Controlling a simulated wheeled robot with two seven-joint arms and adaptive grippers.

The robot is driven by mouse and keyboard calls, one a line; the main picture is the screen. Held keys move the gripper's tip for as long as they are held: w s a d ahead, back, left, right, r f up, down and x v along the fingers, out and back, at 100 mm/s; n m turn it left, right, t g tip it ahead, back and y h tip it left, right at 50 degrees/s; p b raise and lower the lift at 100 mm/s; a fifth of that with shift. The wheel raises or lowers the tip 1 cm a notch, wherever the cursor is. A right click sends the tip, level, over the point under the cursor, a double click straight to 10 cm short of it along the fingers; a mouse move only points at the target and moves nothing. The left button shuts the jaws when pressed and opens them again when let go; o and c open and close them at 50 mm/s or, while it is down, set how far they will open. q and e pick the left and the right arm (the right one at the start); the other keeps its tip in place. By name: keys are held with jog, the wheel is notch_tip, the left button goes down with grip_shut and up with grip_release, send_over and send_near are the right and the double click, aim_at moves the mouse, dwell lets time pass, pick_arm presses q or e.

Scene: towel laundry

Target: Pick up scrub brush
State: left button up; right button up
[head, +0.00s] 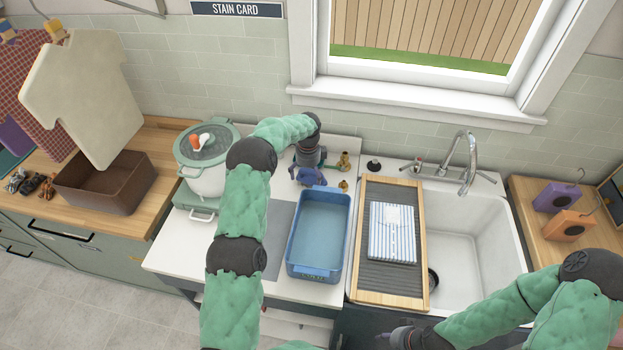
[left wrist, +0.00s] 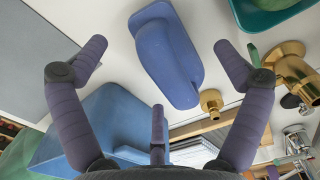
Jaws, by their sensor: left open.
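The scrub brush (left wrist: 166,57) is a blue, rounded block lying on the white counter in the left wrist view. In the head view it is at least partly hidden by my left gripper (head: 308,172), which hangs over the counter behind the blue tub. In the left wrist view the left gripper (left wrist: 158,75) has its fingers spread apart, with the brush beyond and between the two outer fingers, nothing held. My right gripper (head: 397,339) shows only in part at the bottom edge of the head view; its jaws cannot be made out.
The blue tub (head: 318,272) stands just in front of the left gripper. Brass fittings (head: 345,162) stand close right of it. A white pot (head: 205,178) is to the left.

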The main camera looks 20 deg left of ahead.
aim_at(308, 173)
pick_arm(q)
notch_tip(308, 173, down, 2)
jog(key=shift+f, duration=0.1)
jog(key=c, duration=1.3)
notch_tip(308, 173, up, 10)
jog(key=shift+r, duration=0.1)
